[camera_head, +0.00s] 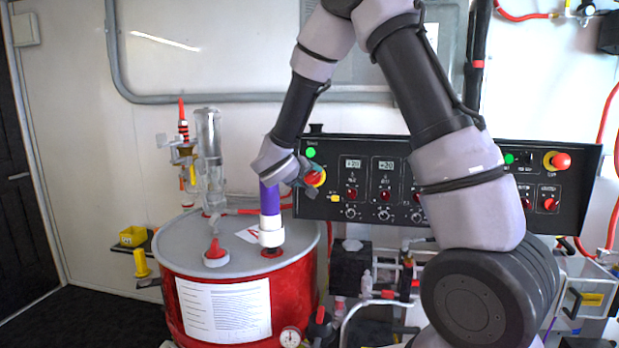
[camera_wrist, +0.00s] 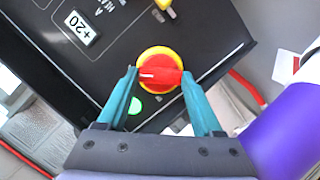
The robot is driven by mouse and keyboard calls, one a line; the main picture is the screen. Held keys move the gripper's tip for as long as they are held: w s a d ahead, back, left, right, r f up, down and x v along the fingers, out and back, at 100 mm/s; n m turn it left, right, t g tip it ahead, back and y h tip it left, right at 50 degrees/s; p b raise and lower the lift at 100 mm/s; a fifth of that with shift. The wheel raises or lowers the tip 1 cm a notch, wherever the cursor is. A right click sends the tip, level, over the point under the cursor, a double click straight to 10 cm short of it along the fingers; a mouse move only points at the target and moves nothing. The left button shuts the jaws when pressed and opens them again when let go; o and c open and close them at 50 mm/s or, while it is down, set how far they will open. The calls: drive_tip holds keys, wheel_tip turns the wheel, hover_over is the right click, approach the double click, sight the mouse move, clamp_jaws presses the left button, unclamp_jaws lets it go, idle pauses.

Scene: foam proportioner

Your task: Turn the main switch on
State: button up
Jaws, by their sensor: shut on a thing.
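The main switch (camera_head: 315,179) is a red knob on a yellow round plate at the left end of the black control panel (camera_head: 334,150). In the wrist view the switch (camera_wrist: 160,73) sits between the two teal fingers of my gripper (camera_wrist: 163,86). My gripper (camera_head: 300,175) is shut on the red knob, and the fingers hide part of its sides. A green light (camera_wrist: 135,106) glows beside the switch, and it also shows in the head view (camera_head: 310,153). The knob's labels cannot be read.
A red drum (camera_head: 290,290) with a grey lid stands below my gripper. A purple and white pipe (camera_head: 270,205) rises from the lid close to my gripper. Glass tubes (camera_head: 208,150) stand behind on the left. Other knobs and displays (camera_head: 385,168) fill the panel to the right.

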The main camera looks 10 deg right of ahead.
drive_tip(key=o, duration=1.4)
drive_tip(key=shift+c, duration=0.2)
drive_tip(key=shift+s+a, duration=0.1)
drive_tip(key=v, duration=1)
drive_tip(key=shift+s, duration=0.25)
drive_tip(key=shift+a+r, duration=0.15)
